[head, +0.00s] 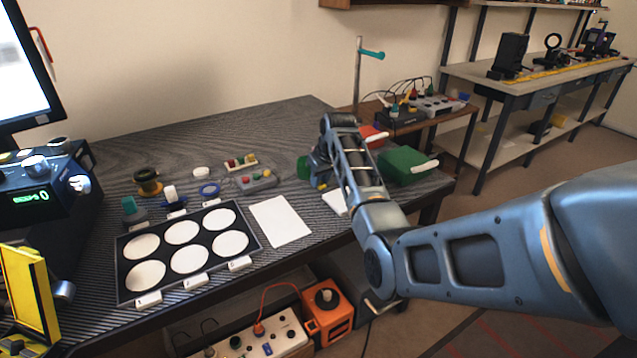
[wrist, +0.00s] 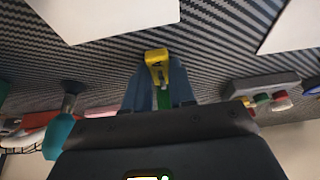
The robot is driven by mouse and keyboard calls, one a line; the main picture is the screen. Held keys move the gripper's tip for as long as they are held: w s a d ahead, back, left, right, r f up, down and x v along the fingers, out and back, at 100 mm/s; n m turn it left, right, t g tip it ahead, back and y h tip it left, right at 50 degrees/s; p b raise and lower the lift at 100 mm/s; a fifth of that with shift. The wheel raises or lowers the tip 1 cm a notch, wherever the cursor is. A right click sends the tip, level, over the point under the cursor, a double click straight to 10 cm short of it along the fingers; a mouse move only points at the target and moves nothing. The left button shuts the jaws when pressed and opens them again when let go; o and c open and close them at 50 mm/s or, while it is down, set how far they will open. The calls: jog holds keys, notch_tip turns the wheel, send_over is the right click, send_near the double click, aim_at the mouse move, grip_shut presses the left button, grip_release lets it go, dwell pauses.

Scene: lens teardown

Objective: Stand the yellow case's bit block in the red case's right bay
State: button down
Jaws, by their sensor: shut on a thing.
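My gripper (wrist: 156,92) is shut on a small yellow block (wrist: 156,58) with a dark mark on its face; I take it for the bit block. Some green shows between the fingers below it. In the head view my gripper (head: 318,176) is at the table's back right, mostly hidden by my arm. The red case (head: 376,135) shows only in part behind my arm; its right bay cannot be seen. A yellow open case-like thing (head: 28,293) stands at the lower left, and I cannot tell if it is the yellow case.
A green case (head: 405,164) with a pale handle sits at the table's right edge. A grey box with coloured knobs (head: 257,179) is left of my gripper. A white sheet (head: 281,221) and a black tray with white discs (head: 127,282) lie in front. The back left tabletop is clear.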

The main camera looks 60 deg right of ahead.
jog(key=shift+r, duration=0.1)
jog(key=shift+r, duration=0.55)
notch_tip(320, 180, up, 3)
jog(key=shift+f, duration=0.15)
jog(key=s+r, duration=0.7)
jog(key=s, duration=0.4)
jog(key=shift+s+d+p, duration=0.3)
jog(key=shift+s+d, duration=0.05)
jog(key=shift+d, duration=0.05)
